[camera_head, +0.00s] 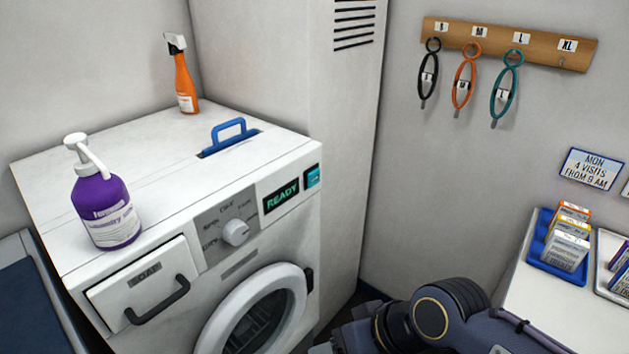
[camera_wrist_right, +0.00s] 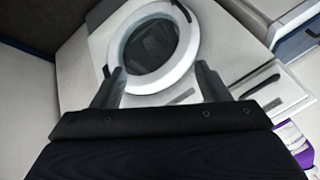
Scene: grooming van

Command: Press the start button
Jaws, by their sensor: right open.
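The white washing machine (camera_head: 150,190) stands at the left with its front panel facing me. A small teal square button (camera_head: 312,177) sits at the panel's right end, beside a dark display reading READY (camera_head: 282,197). A white dial (camera_head: 235,232) is left of the display. My right arm shows at the bottom of the head view; its gripper is not visible there. In the right wrist view my right gripper (camera_wrist_right: 158,76) is open and empty, its fingers pointing toward the round door (camera_wrist_right: 153,48). The teal button cannot be made out in that view. My left gripper is not in view.
A purple soap bottle (camera_head: 105,208), an orange spray bottle (camera_head: 185,82) and a blue handle (camera_head: 229,134) are on the machine's top. The soap drawer (camera_head: 145,288) has a dark handle. A tall cabinet (camera_head: 330,120) stands beside the machine; a counter with boxes (camera_head: 566,238) is right.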

